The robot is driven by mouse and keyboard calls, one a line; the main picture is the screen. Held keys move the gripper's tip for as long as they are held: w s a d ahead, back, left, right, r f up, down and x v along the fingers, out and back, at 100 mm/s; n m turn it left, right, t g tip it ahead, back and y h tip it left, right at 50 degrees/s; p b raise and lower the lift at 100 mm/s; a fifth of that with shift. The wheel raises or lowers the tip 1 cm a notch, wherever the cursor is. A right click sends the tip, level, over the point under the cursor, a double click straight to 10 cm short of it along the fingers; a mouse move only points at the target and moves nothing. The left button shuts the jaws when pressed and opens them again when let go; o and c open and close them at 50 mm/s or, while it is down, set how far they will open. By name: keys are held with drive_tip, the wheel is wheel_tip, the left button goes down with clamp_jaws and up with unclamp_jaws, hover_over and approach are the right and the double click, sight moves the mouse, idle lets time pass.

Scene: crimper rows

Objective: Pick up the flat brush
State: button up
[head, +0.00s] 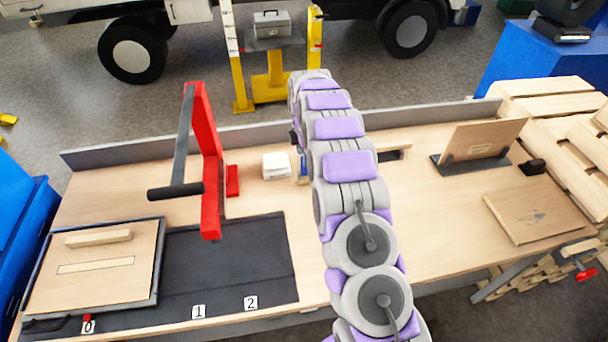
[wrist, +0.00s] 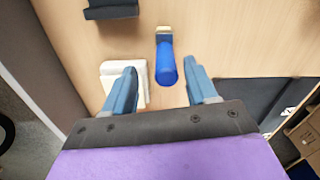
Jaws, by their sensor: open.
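The flat brush (wrist: 166,68) has a blue handle and a pale metal end, and lies on the wooden bench top. In the wrist view its handle points toward me. My gripper (wrist: 162,74) is open, with its two blue fingers on either side of the handle end in the picture; I cannot tell how far above it they are. Nothing is between the fingers' grip. In the head view a bit of the blue brush (head: 304,169) shows beside my arm, which hides the rest and most of my gripper.
A white stack (head: 276,165) sits close left of the brush. A red press with a black lever (head: 208,160) stands further left, beside a black mat (head: 230,262). A low grey wall (head: 110,153) runs along the back edge.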

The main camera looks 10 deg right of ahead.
drive_tip(key=f, duration=0.2)
drive_tip(key=f+b, duration=0.1)
drive_tip(key=f, duration=0.2)
drive_tip(key=shift+s+a+f, duration=0.1)
drive_tip(key=shift+s+f, duration=0.2)
drive_tip(key=shift+f, duration=0.05)
clamp_jaws()
drive_tip(key=shift+r, duration=0.1)
idle(0.3)
drive_tip(key=shift+r+p, duration=0.35)
drive_tip(key=shift+r, duration=1.4)
drive_tip(key=s+d+r+p, duration=0.1)
drive_tip(key=s+p, duration=0.1)
drive_tip(key=s, duration=1.4)
drive_tip(key=shift+d+r, duration=0.2)
drive_tip(key=shift+d, duration=0.15)
